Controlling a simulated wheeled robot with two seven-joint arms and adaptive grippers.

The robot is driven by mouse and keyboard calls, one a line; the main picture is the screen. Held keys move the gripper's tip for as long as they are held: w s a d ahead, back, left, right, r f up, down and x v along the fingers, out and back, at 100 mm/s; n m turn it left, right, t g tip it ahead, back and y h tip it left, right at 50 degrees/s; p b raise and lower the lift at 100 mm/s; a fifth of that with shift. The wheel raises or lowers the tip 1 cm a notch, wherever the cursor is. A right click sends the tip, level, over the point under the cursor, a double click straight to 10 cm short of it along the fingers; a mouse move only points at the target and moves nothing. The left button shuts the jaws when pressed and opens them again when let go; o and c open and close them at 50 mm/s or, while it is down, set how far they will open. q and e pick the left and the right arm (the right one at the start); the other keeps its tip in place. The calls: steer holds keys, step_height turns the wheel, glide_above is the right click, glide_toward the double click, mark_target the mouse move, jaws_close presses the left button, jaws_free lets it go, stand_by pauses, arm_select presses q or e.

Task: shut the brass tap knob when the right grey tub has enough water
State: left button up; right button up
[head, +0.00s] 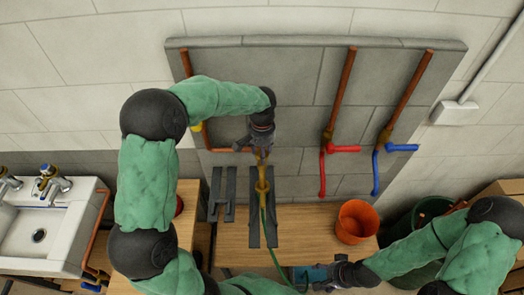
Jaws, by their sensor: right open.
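A brass fitting (263,186) stands upright at the middle of a dark grey slotted piece, with a green hose (273,250) running down from it. My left gripper (262,152) points down at the top of this brass part; its fingers are small and dark, and I cannot tell whether they touch it or are open. My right gripper (327,277) is open, low in the view, beside a small blue object (311,272). I cannot make out a grey tub or its water level.
A wooden bench (325,250) carries an orange bucket (356,221). Copper pipes with a red valve (343,149) and a blue valve (401,147) run down the grey panel (290,80). A white sink (35,235) is at left; a dark green bin (430,208) is at right.

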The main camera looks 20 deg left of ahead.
arm_select(q)
steer(key=shift+m, duration=1.7)
steer(key=shift+p, duration=0.3)
steer(key=o, duration=1.1)
steer(key=shift+o, duration=0.2)
steer(key=shift+r, duration=0.1)
step_height(320, 180, up, 12)
